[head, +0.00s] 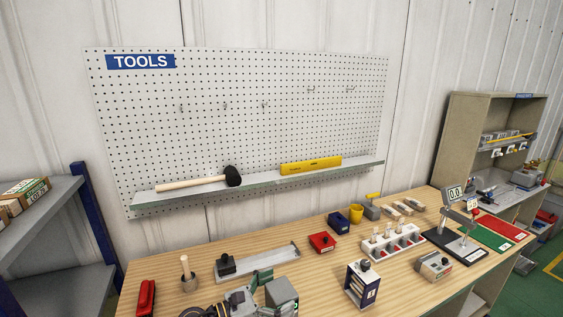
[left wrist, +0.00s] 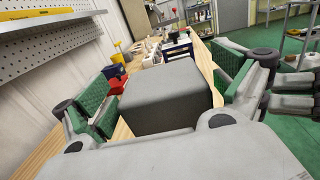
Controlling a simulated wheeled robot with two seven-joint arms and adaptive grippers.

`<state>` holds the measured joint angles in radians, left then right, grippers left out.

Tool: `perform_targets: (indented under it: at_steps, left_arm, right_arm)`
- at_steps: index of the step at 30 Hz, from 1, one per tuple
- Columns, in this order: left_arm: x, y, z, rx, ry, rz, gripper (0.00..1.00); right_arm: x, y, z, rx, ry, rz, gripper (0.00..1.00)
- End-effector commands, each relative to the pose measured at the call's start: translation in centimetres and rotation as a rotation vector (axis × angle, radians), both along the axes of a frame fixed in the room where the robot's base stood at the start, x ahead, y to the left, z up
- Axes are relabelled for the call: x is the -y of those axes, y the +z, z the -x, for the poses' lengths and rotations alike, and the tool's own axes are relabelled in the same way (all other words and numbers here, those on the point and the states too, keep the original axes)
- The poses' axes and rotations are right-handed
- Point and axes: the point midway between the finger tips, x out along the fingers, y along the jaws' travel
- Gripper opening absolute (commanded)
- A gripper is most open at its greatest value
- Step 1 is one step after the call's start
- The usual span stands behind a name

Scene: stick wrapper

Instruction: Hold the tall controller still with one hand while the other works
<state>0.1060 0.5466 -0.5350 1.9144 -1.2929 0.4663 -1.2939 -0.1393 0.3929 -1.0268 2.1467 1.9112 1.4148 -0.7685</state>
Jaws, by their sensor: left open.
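The tall controller (head: 363,283) is a dark blue and white box standing upright near the front edge of the wooden bench. It seems to show beyond my fingers in the left wrist view (left wrist: 178,49), small and partly hidden. My left gripper (head: 276,290) is at the bottom of the head view, left of the controller and apart from it. Its green-padded fingers are spread in the left wrist view (left wrist: 170,85). A dark grey block (left wrist: 168,98) shows between them; I cannot tell whether it is part of my gripper. My right gripper is not in view.
On the bench, a red box (head: 322,242), a blue box (head: 339,222) and a yellow cup (head: 356,213) stand behind the controller. A white rack (head: 392,243) and a small grey device (head: 435,265) are to its right. A metal plate (head: 262,260) lies behind my left gripper.

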Motion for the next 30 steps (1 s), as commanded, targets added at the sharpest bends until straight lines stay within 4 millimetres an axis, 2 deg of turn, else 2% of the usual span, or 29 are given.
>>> perform_targets:
  at_steps: [30]
  left_arm:
    - [-8.0, -0.1, 4.3, -0.003, 0.000, -0.001, 0.96]
  right_arm:
    - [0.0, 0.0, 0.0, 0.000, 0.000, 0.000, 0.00]
